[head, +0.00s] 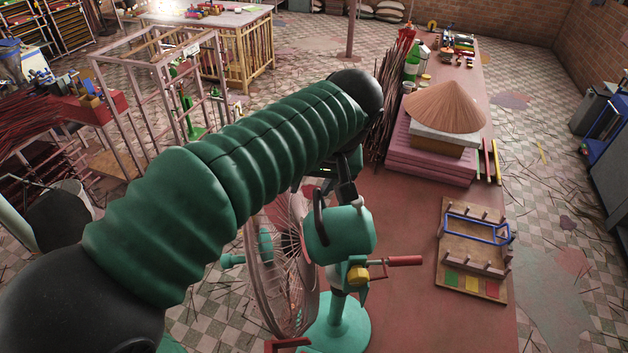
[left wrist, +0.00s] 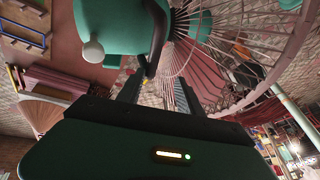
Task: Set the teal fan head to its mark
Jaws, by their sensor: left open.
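The teal fan head (head: 340,236) sits on a teal stand (head: 340,325) at the front of the red table, its wire cage (head: 283,265) facing left. A yellow knob (head: 358,275) and a red-handled lever (head: 404,261) are below the head. My left gripper (head: 335,192) is open just above the fan head, near its black handle (head: 320,215). In the left wrist view, the fan head (left wrist: 115,25) and handle (left wrist: 158,35) lie beyond the open fingertips (left wrist: 152,82). I cannot tell whether a finger touches the handle. I cannot make out a mark. My right gripper is out of view.
A wooden board (head: 472,285) with pegs, a blue frame and coloured squares lies to the right. A conical straw hat (head: 445,106) rests on a stack behind. The red table (head: 405,222) between fan and board is bare. My left arm covers the left foreground.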

